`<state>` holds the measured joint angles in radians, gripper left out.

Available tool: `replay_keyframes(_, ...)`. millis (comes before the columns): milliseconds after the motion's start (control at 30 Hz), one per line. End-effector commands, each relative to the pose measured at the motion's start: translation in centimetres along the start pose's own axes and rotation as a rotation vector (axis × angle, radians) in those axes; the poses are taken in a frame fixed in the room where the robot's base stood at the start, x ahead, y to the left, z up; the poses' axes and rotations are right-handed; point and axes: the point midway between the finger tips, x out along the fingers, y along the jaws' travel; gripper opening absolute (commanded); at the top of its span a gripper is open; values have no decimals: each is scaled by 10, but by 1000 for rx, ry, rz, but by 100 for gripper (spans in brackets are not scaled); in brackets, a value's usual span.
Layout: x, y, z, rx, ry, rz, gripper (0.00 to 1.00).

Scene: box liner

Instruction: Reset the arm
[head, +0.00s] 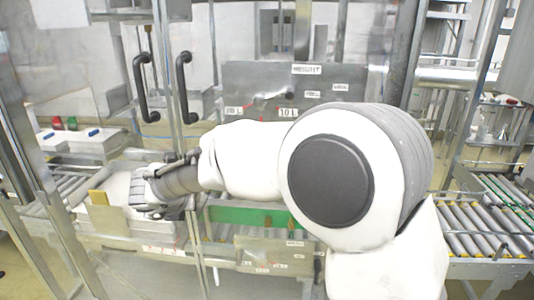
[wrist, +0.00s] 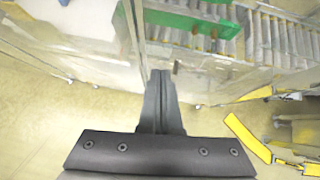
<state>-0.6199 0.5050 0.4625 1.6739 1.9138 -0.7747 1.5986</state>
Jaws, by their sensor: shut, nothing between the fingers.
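My arm reaches across the head view from the lower right toward the left. My gripper (head: 145,196) is at its left end, over the pale work surface left of centre. It also shows in the wrist view (wrist: 160,74), where the two dark fingers are together with nothing visible between them. The fingertips point toward a pale metal and glass structure. In the head view, the arm hides part of the station behind it.
A green panel (head: 248,216) lies below my arm, and also shows in the wrist view (wrist: 186,21). Roller conveyors (head: 470,225) stand at right. Glass doors with black handles (head: 183,88) are behind. Yellow floor parts (wrist: 247,137) show at right.

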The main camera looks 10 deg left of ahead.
Motion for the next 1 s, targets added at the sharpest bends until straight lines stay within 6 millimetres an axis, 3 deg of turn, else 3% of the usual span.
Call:
replay_keyframes(167, -14, -20, 39, -147, -115, 37, 0)
replay_keyframes(333, -54, -59, 99, -536, -333, 77, 0)
replay_keyframes(433, -82, -84, 117, -811, -434, 71, 0)
replay_keyframes(533, -109, -112, 121, -1093, -499, 47, 0)
replay_keyframes(667, -138, -150, 105, -1466, -524, 11, 0)
replay_keyframes(767, -158, -183, 80, -1751, -497, -10, 0)
replay_keyframes(867, -174, -219, 46, -2026, -428, -10, 0)
replay_keyframes(1000, -196, -274, -16, -2383, -273, 37, 0)
